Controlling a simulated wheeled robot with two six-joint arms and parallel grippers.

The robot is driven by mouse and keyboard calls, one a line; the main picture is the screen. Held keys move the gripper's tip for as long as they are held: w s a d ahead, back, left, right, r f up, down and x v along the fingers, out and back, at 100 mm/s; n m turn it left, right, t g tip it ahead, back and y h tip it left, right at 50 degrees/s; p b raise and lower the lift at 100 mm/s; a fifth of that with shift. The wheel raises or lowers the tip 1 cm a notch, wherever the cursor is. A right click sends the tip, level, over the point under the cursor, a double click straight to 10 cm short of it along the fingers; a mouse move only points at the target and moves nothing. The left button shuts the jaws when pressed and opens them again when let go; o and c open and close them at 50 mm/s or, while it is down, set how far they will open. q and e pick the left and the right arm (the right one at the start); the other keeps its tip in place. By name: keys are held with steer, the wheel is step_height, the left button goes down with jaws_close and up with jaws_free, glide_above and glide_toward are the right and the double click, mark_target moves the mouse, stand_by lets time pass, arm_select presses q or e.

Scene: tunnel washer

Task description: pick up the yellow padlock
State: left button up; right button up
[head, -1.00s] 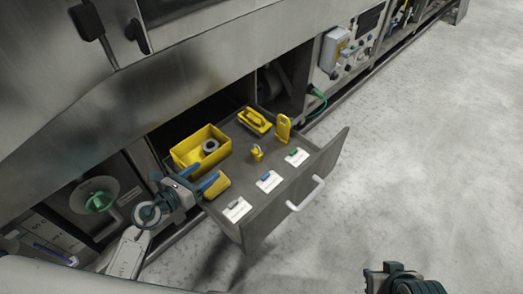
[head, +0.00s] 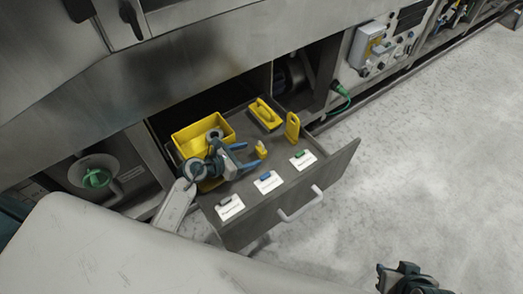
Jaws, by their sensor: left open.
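The small yellow padlock (head: 261,149) stands in the open grey drawer (head: 292,203), near its middle. My left gripper (head: 246,156) is over the drawer, just left of the padlock, with its blue fingers spread and pointing toward it. The fingertips are close to the padlock; I cannot tell whether they touch it.
A yellow bin (head: 190,135) with a grey roll in it stands behind my left gripper. A yellow handled block (head: 265,113) and an upright yellow tag (head: 292,127) stand behind the padlock. Several white cards with coloured clips lie along the drawer front. The floor at right is clear.

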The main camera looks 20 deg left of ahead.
mark_target(258, 152)
arm_select(q)
steer(key=x, duration=0.5)
steer(key=shift+w+d, duration=0.15)
steer(key=shift+c, duration=0.3)
steer(key=c, duration=1.1)
